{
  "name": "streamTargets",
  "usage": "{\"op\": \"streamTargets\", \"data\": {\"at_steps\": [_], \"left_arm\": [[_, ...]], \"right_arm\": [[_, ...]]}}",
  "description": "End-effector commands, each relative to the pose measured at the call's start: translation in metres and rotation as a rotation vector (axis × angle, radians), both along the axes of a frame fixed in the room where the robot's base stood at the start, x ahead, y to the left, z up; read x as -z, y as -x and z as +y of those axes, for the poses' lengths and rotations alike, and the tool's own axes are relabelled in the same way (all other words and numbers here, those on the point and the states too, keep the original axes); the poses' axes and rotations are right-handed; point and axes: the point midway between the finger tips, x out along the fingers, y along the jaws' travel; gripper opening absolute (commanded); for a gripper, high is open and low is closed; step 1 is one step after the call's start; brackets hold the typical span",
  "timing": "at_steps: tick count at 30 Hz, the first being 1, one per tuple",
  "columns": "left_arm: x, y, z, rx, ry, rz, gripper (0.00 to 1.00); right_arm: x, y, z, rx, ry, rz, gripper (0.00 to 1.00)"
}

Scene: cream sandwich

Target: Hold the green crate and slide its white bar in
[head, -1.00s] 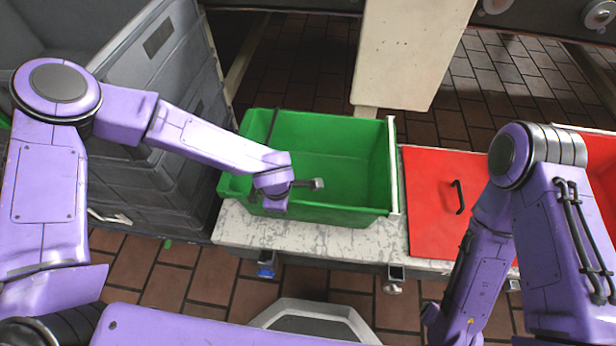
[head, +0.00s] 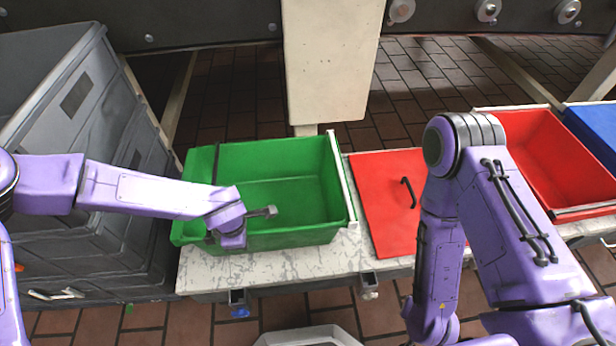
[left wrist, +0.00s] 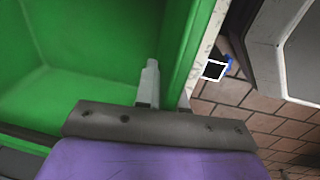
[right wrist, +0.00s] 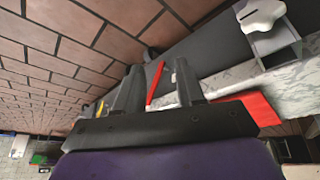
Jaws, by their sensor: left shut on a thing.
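The green crate (head: 290,165) stands on the pale worn bench, left of the red board. Its white bar (head: 341,180) lies along the crate's right-hand rim. My left gripper (head: 242,222) is shut on the crate's near wall, left of its middle, with one finger inside. The left wrist view shows its fingers (left wrist: 168,88) on either side of the green wall (left wrist: 186,50). My right gripper (right wrist: 157,86) is open, with its fingers apart and nothing held. In the head view its fingers are out of sight behind or below my right arm.
A red board (head: 385,185) with a black handle lies right of the crate. A red crate (head: 550,150) and a blue one (head: 597,132) stand further right. Grey stacked bins (head: 85,200) rise at left. A cream post (head: 333,60) stands behind the bench.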

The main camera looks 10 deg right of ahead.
Motion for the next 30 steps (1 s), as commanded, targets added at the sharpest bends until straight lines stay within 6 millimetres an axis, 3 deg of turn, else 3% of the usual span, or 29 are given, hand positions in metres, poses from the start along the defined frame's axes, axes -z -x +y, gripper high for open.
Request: {"op": "streamTargets", "data": {"at_steps": [2,5,6,9,11,12,15,18,19,24,27,30], "left_arm": [[0.001,0.001,0.0,0.0,-0.001,0.002,0.0],[0.001,0.001,0.0,0.0,-0.001,0.002,0.0],[0.001,0.001,0.0,0.0,-0.001,0.002,0.0],[0.001,0.001,0.0,0.0,-0.001,0.002,0.0],[0.001,0.001,0.0,0.0,-0.001,0.002,0.0],[0.001,0.001,0.0,0.0,-0.001,0.002,0.0],[0.001,0.001,0.0,0.001,-0.001,0.002,0.0],[0.001,0.0,0.0,0.001,-0.001,0.002,0.0],[0.001,0.0,0.0,0.001,-0.001,0.002,0.0],[0.001,0.0,0.0,0.0,-0.001,0.001,0.0],[0.001,0.0,0.0,0.0,-0.001,0.001,0.0],[0.001,0.0,0.0,0.0,-0.001,0.001,0.0]], "right_arm": [[-0.004,-0.029,-0.006,0.127,0.015,-0.095,0.38],[-0.02,-0.087,-0.02,0.454,0.039,-0.307,0.38],[-0.032,-0.111,-0.026,0.624,0.042,-0.407,0.38],[-0.067,-0.161,-0.039,1.084,0.024,-0.636,0.38],[-0.089,-0.187,-0.036,1.342,-0.01,-0.729,0.38],[-0.105,-0.214,-0.014,1.443,-0.062,-0.732,0.38],[-0.146,-0.27,0.051,1.494,-0.192,-0.628,0.38],[-0.203,-0.313,0.106,1.548,-0.34,-0.504,0.38],[-0.222,-0.324,0.118,1.618,-0.387,-0.468,0.38],[-0.266,-0.34,0.134,2.17,-0.471,-0.367,0.38],[-0.285,-0.345,0.143,2.365,-0.49,-0.305,0.38],[-0.291,-0.348,0.147,2.454,-0.493,-0.271,0.38]]}}
